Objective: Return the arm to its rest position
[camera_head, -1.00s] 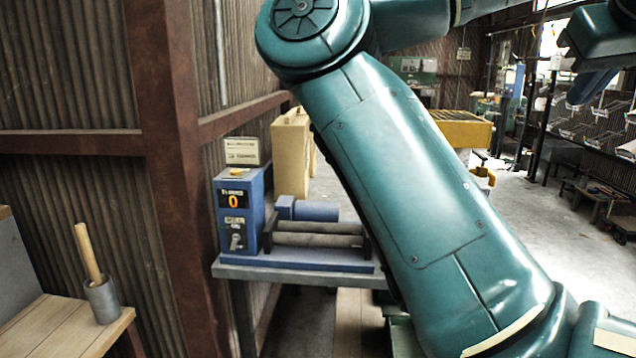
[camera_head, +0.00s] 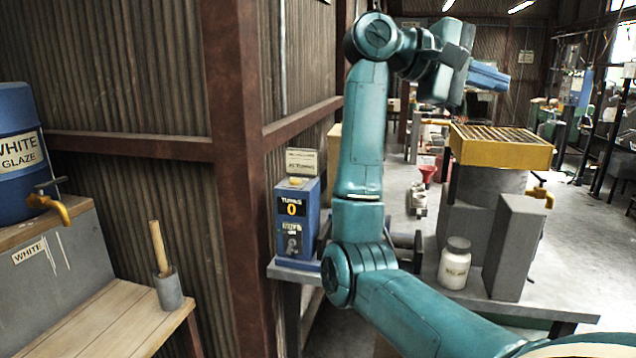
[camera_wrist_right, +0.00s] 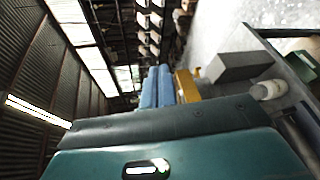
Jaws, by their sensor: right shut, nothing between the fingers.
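My right arm (camera_head: 365,130), teal, comes in from the lower right of the head view, bends at a joint low in the middle and rises to a second joint near the top. From there the wrist reaches to the right. My right gripper (camera_head: 503,79) has blue fingers that point right, shut with nothing between them, in front of the far background above the yellow tray. The blue fingers also show in the right wrist view (camera_wrist_right: 157,78), side by side. My left gripper is in neither view.
A blue control box (camera_head: 297,222) reading 0 stands behind the arm, which partly hides its rollers. A yellow slatted tray (camera_head: 500,154), grey block (camera_head: 513,247) and white jar (camera_head: 454,264) stand right. At left are a blue glaze barrel (camera_head: 18,165), a pestle in a cup (camera_head: 168,290) and a steel post (camera_head: 238,150).

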